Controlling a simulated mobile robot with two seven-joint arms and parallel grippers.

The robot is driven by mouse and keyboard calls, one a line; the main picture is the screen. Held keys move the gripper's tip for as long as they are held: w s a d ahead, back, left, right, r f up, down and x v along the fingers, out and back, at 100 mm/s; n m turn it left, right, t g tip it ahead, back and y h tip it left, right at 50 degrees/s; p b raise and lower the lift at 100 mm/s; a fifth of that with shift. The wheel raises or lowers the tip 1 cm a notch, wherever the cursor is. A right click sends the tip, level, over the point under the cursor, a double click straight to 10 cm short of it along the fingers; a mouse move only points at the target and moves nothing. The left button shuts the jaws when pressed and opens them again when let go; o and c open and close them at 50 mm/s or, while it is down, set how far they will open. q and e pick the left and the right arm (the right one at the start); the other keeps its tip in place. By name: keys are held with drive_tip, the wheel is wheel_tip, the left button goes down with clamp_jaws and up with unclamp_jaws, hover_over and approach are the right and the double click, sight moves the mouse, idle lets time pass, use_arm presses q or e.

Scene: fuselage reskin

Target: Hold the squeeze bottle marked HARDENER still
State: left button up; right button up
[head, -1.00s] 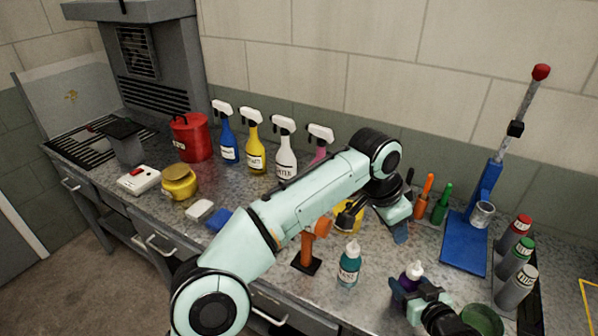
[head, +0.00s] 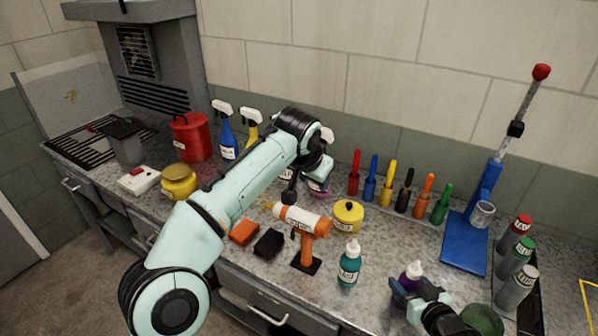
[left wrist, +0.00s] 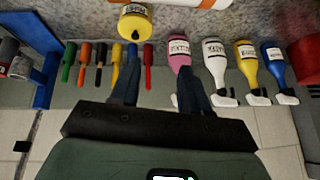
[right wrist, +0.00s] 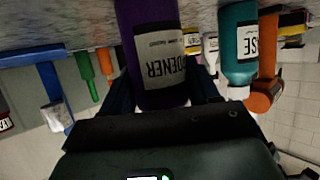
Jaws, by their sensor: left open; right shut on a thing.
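The purple HARDENER squeeze bottle (head: 412,272) stands at the front right of the bench, its white tip up. My right gripper (head: 406,292) is shut on it. In the right wrist view the bottle (right wrist: 150,45) sits between the fingers, its HARDENER label partly visible. My left gripper (head: 318,184) is at the back of the bench by the pink spray bottle (left wrist: 180,52). In the left wrist view its fingers (left wrist: 160,90) are apart with nothing held between them; the pink bottle is just beyond the right finger.
A teal bottle marked BASE (head: 349,266) stands left of the hardener. An orange-and-white caulking-type tool on a stand (head: 306,225), a yellow tin (head: 348,216) and a row of coloured-handled tools (head: 386,184) are behind. A blue press (head: 468,235) and grey bottles (head: 516,290) stand right.

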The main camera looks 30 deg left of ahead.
use_arm(q)
drive_tip(key=shift+s+a+r+n+y, duration=0.15)
drive_tip(key=shift+a+n, duration=0.1)
drive_tip(key=shift+a, duration=0.35)
drive_tip(key=shift+w+a+r+n+y, duration=0.1)
drive_tip(key=shift+a+n, duration=0.1)
drive_tip(key=shift+a, duration=0.45)
drive_tip(key=shift+s+a+r+n+y, duration=0.15)
drive_tip(key=shift+a+n, duration=0.1)
drive_tip(key=shift+a, duration=0.35)
drive_tip(key=shift+f, duration=0.1)
use_arm(e)
drive_tip(key=o, duration=1.2)
drive_tip(key=shift+o, duration=0.2)
drive_tip(key=shift+d, duration=0.1)
